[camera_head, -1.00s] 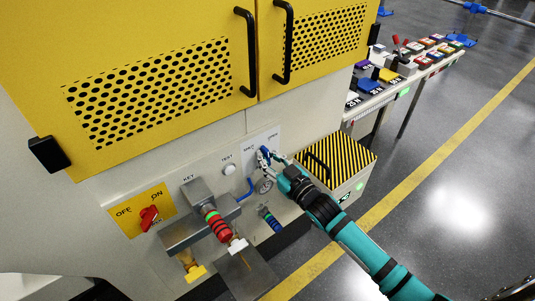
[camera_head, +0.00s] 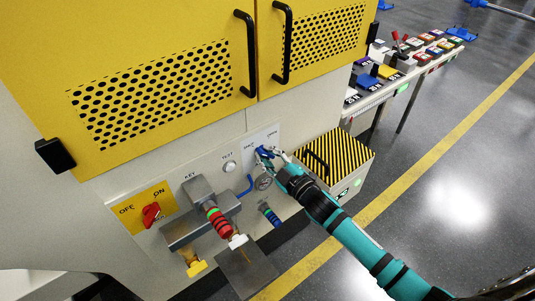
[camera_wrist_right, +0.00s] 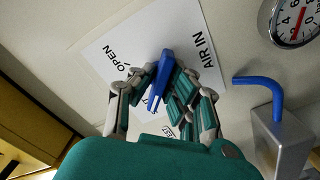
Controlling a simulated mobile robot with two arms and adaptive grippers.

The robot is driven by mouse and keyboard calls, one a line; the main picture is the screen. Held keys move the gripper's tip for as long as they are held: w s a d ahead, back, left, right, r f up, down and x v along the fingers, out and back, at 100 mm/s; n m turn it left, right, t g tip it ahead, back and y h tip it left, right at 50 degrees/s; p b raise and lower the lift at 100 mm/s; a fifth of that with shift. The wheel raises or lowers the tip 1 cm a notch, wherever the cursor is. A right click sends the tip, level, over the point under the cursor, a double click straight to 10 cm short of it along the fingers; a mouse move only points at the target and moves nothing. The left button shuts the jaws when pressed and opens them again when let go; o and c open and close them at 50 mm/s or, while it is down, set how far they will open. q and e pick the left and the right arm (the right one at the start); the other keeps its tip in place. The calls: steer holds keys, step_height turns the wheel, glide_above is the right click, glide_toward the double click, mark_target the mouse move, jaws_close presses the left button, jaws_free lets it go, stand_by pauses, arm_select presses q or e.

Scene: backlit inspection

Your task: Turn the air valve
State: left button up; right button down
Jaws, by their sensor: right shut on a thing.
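The air valve shows as a blue handle (camera_wrist_right: 165,75) in the right wrist view, in front of a white label plate reading AIR IN and OPEN. In the head view the blue handle (camera_head: 264,152) is small on the machine's panel. My right gripper (camera_head: 272,156) reaches it from the right. In the right wrist view my right gripper (camera_wrist_right: 163,98) has its fingers on both sides of the handle and is shut on it. The handle's base is partly hidden by the fingers. My left gripper is not in view.
A round gauge (camera_wrist_right: 297,18) and a bent blue hose (camera_wrist_right: 262,90) are close beside the valve. A striped box (camera_head: 330,158) stands at right.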

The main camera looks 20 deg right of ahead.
stand_by(0.5)
steer(key=c, duration=1.4)
jaws_free()
steer(key=v, duration=1.2)
